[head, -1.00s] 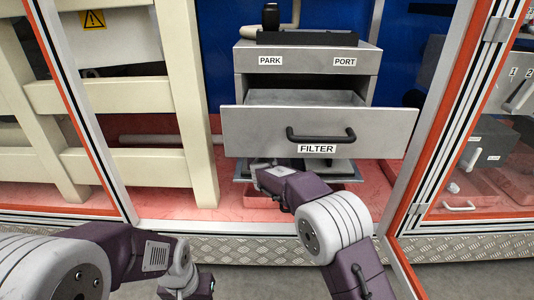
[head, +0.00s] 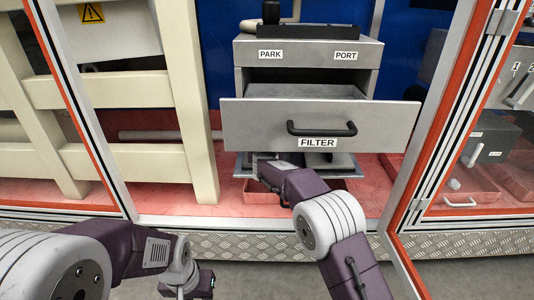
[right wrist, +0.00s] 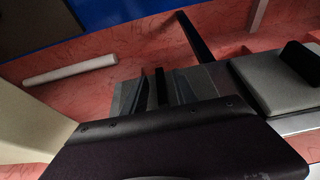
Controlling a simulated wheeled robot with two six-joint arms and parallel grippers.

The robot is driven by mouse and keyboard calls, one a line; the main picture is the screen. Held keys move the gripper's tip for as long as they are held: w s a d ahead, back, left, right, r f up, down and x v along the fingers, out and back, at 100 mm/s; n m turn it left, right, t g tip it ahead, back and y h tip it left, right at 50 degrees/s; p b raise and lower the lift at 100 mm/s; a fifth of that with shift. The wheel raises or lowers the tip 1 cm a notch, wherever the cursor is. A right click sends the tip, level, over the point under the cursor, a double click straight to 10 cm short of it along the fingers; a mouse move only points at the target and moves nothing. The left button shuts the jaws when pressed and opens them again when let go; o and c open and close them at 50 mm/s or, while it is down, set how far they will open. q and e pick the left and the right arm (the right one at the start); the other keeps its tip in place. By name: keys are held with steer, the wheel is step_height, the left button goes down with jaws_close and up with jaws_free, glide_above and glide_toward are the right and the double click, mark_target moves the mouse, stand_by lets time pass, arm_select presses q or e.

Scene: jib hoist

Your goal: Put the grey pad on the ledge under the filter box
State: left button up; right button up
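The filter box (head: 265,125) is a grey drawer-like box with a black handle and a FILTER label, standing out from its cabinet. The ledge (head: 346,168) is a thin plate below it, partly hidden. A grey pad (right wrist: 270,88) with a black block on top lies at the right in the right wrist view; it appears to rest on the ledge. My right gripper (head: 258,158) is under the box at the ledge's left part.
The cabinet (head: 306,52) carries PARK and PORT labels. A red tray (head: 262,197) lies below the ledge on the red floor. Cream beams (head: 195,100) stand to the left. An orange-edged door frame (head: 430,130) bounds the right side. A white rod (right wrist: 70,68) lies on the floor.

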steer(key=shift+s+r, duration=0.25)
steer(key=shift+s, duration=0.1)
steer(key=s, duration=1.4)
steer(key=shift+r+p, duration=0.35)
steer(key=shift+p, duration=0.1)
steer(key=shift+d, duration=0.1)
